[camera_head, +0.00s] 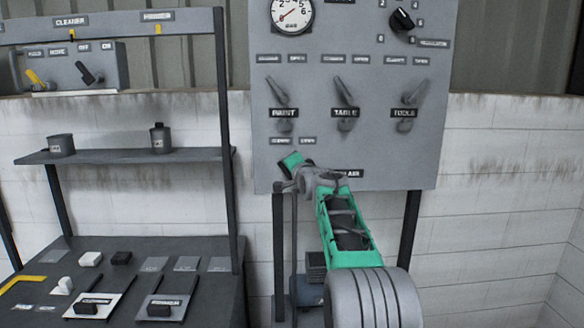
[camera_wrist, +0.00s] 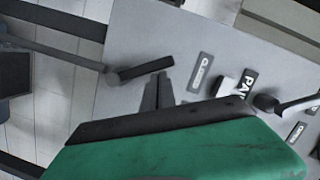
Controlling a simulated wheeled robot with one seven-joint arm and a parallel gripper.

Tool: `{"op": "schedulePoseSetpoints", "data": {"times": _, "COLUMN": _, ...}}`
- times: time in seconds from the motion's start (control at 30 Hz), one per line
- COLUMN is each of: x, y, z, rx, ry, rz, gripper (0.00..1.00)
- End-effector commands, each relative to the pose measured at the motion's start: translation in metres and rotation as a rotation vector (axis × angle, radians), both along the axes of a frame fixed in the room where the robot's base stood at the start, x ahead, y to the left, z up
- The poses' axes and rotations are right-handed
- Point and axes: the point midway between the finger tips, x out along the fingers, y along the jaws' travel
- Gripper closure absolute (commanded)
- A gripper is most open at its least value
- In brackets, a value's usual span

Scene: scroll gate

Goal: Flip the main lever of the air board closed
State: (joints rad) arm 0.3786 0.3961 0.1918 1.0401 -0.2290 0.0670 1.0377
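The grey air board (camera_head: 345,60) stands upright on posts and also fills much of the wrist view (camera_wrist: 140,30). A dark bar-shaped handle (camera_wrist: 145,69), apparently the main lever, lies near the board's lower edge in the wrist view, slanting toward the CLOSED label (camera_wrist: 200,72). In the head view my arm hides the lever and part of the MAIN AIR label. My gripper (camera_wrist: 157,90) shows two dark fingertips close together, shut, with nothing seen between them. They appear just beside the handle; I cannot tell whether they touch it. The green hand (camera_head: 290,161) is low at the board's left.
Above are the paint lever (camera_head: 277,92), table lever (camera_head: 345,92) and tools lever (camera_head: 411,92), with a gauge (camera_head: 292,12) and black knob (camera_head: 402,19) higher up. A dark shelf rack (camera_head: 130,156) stands to the left. Wall space right of the board is clear.

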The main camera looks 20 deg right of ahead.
Motion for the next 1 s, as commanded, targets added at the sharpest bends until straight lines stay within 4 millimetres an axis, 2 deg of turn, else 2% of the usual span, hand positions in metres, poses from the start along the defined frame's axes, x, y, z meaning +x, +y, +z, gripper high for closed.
{"op": "schedulePoseSetpoints", "data": {"times": 0.17, "x": -0.001, "y": -0.005, "z": 0.008, "rx": 0.000, "ry": 0.001, "rz": 0.003, "gripper": 1.00}}
{"op": "schedulePoseSetpoints", "data": {"times": 0.33, "x": -0.006, "y": -0.025, "z": 0.033, "rx": 0.000, "ry": 0.000, "rz": 0.009, "gripper": 1.00}}
{"op": "schedulePoseSetpoints", "data": {"times": 0.37, "x": -0.015, "y": -0.021, "z": 0.023, "rx": -0.001, "ry": -0.001, "rz": 0.011, "gripper": 1.00}}
{"op": "schedulePoseSetpoints", "data": {"times": 0.4, "x": -0.026, "y": -0.018, "z": 0.023, "rx": -0.001, "ry": -0.003, "rz": 0.012, "gripper": 1.00}}
{"op": "schedulePoseSetpoints", "data": {"times": 0.6, "x": -0.074, "y": -0.013, "z": 0.030, "rx": -0.001, "ry": -0.004, "rz": 0.009, "gripper": 1.00}}
{"op": "schedulePoseSetpoints", "data": {"times": 0.7, "x": -0.091, "y": -0.012, "z": 0.032, "rx": 0.000, "ry": -0.001, "rz": 0.008, "gripper": 1.00}}
{"op": "schedulePoseSetpoints", "data": {"times": 0.8, "x": -0.101, "y": -0.011, "z": 0.034, "rx": 0.000, "ry": 0.000, "rz": 0.007, "gripper": 1.00}}
{"op": "schedulePoseSetpoints", "data": {"times": 1.0, "x": -0.104, "y": -0.009, "z": 0.037, "rx": 0.000, "ry": 0.001, "rz": 0.010, "gripper": 1.00}}
